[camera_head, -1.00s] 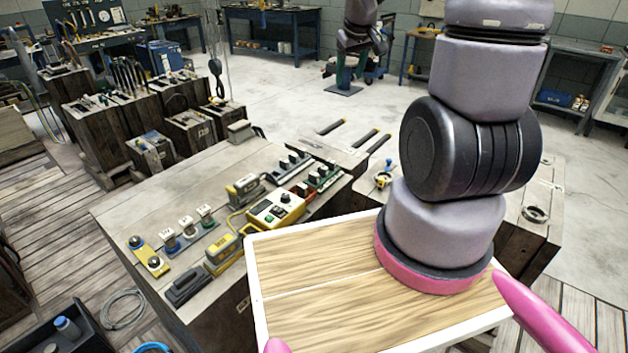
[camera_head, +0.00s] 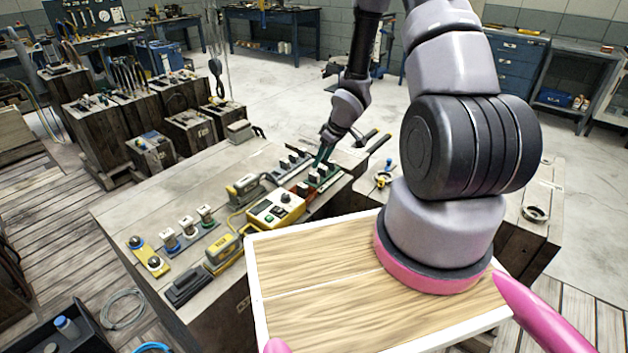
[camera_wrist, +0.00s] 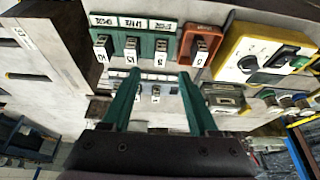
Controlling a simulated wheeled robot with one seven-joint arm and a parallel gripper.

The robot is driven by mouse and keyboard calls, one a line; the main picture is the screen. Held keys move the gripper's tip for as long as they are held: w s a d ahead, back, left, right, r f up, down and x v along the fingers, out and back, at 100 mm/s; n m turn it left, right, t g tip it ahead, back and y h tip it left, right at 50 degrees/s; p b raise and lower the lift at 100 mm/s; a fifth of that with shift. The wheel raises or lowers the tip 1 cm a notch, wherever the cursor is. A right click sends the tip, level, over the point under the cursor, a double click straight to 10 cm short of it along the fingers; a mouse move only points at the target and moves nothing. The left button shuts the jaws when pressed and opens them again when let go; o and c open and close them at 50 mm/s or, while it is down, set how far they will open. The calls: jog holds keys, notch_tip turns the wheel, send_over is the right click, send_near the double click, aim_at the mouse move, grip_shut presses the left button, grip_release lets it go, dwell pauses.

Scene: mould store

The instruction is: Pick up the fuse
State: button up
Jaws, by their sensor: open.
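Several dark fuse-like plugs with white labels stand in a green holder (camera_wrist: 137,40); one plug (camera_wrist: 131,50) is in its middle. A similar plug (camera_wrist: 202,46) stands in an orange-red holder (camera_wrist: 200,32) beside it. I cannot tell which one the task means. My gripper (camera_wrist: 157,78) has two green fingers, spread apart with nothing held between them.
A yellow control box (camera_head: 275,207) stands close to the holders. A grey strip with more plugs (camera_head: 285,165) lies beside them. White-topped switches (camera_head: 188,228) are farther left on the wooden bench (camera_head: 140,205). Dark flat bars lie at the bench's far right.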

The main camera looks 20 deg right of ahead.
aim_at(315, 174)
jog(key=x, duration=0.7)
jog(key=shift+w+a+f, duration=0.1)
jog(key=shift+f, duration=0.2)
grip_shut()
